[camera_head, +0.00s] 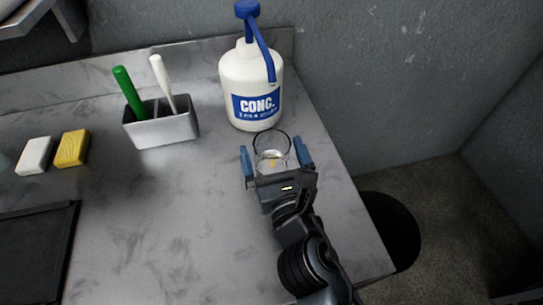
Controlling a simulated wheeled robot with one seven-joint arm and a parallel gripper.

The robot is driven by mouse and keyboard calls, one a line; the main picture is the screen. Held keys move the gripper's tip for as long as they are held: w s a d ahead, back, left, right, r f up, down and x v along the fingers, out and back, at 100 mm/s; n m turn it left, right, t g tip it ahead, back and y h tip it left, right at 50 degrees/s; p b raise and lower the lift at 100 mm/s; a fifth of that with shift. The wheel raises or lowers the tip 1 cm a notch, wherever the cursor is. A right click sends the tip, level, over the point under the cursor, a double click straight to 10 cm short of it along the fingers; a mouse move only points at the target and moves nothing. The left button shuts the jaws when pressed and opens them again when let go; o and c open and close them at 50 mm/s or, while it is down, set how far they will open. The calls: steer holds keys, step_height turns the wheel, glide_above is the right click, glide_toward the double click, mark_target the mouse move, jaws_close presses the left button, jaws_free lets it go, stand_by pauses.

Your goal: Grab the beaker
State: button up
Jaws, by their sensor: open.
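A clear glass beaker (271,142) stands upright on the grey counter, just in front of the white jug. My gripper (276,161) is open, with one blue finger to the left of the beaker and the other to its right. The beaker's upper part shows between the fingers. Its lower near side is partly hidden by my gripper's body. I cannot tell whether either finger touches the glass.
A white jug (252,82) labelled CONC. with a blue pump stands close behind the beaker. A metal holder (162,130) with green and white handles, a yellow sponge (72,148) and a white block (35,155) are to the left. The counter's right edge (343,195) is near.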

steer(key=shift+w+a, duration=0.15)
steer(key=shift+w, duration=0.4)
steer(key=shift+c, duration=0.5)
steer(key=c, duration=1.1)
steer(key=shift+r, duration=0.2)
steer(key=shift+c, duration=0.2)
steer(key=shift+r+p, duration=0.6)
steer(key=shift+r, duration=0.1)
step_height(320, 180, up, 3)
steer(key=shift+f+p, duration=0.15)
steer(key=shift+p, duration=0.55)
steer(key=s+d+r, duration=0.1)
steer(key=d+r, duration=0.2)
steer(key=d, duration=0.2)
steer(key=s+d+r+p, duration=0.1)
steer(key=s+d+r, duration=0.1)
steer(key=d, duration=0.4)
steer(key=shift+s+r+p, duration=0.25)
steer(key=shift+r+p, duration=0.05)
steer(key=shift+r, duration=0.4)
